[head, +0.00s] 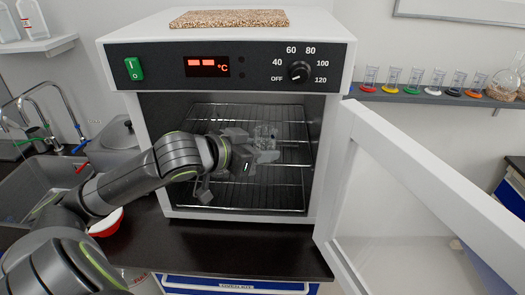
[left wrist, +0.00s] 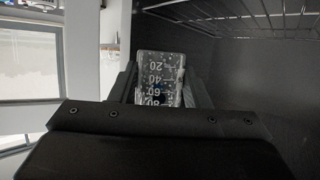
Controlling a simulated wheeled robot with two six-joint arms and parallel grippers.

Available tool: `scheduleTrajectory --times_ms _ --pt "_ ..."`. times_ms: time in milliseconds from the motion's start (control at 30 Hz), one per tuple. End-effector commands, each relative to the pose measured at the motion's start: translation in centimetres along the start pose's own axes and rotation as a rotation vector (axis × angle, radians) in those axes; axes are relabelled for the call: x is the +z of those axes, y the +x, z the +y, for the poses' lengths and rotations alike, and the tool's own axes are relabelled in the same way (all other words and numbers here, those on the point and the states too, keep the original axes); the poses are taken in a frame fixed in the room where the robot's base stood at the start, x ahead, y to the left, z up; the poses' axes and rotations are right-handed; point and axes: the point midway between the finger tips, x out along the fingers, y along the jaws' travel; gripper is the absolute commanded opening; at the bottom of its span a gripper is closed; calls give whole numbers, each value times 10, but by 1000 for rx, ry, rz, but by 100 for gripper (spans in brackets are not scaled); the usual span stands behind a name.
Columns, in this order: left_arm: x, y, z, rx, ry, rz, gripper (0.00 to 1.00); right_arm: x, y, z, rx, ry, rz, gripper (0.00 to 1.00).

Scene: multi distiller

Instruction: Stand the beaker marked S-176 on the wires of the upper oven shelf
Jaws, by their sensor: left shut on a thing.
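My left gripper (head: 250,153) reaches through the open front of the oven (head: 226,90). It is shut on a clear glass beaker (head: 265,138), which also shows between the fingers in the left wrist view (left wrist: 160,72). A lower wire shelf (head: 270,195) lies below. My right gripper is not in view.
The oven door (head: 345,150) stands wide open to the right. A sink (head: 30,190) and a red bowl (head: 106,224) are at the left. A wall shelf (head: 430,97) with several glass vessels is at the right. The dark counter (head: 240,250) is clear in front.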

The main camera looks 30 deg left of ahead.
Motion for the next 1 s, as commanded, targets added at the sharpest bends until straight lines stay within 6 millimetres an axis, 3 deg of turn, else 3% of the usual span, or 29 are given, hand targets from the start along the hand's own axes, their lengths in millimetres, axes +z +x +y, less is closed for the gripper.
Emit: scheduleTrajectory --times_ms 33,600,700,1000 --pt "-8 7 -11 -4 -10 -2 20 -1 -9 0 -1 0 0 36" --pt "-40 84 -93 -1 -10 0 20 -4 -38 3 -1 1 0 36" --pt "-21 91 -92 1 -10 -5 20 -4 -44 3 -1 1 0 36" --pt "8 102 -92 0 -11 -4 20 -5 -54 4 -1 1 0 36"
